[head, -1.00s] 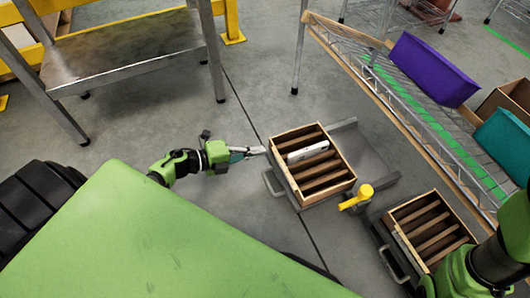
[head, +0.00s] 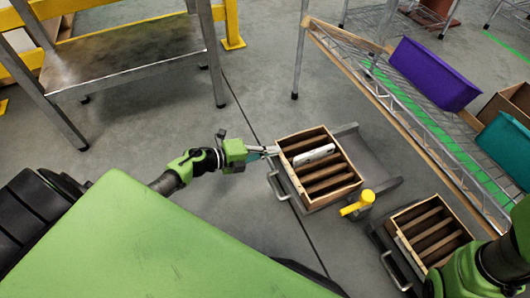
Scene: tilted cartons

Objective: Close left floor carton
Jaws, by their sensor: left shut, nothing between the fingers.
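The left floor carton (head: 352,182) is an open wooden box with dark slats inside, sitting tilted on a grey metal stand on the floor. A white object (head: 314,155) lies on its slats. I cannot make out a lid or flap clearly. My left gripper (head: 272,150) is shut and empty, with its tips at the carton's upper left edge; I cannot tell whether they touch it. A second slatted carton (head: 398,241) stands to the lower right. My right arm shows at the lower right, but its gripper is out of the picture.
A yellow-topped post (head: 357,204) stands between the two cartons. A wire shelf (head: 412,120) with a purple bin (head: 432,74) and a teal bin (head: 508,146) is at the right. A metal table (head: 125,55) stands at upper left. Open floor lies between table and cartons.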

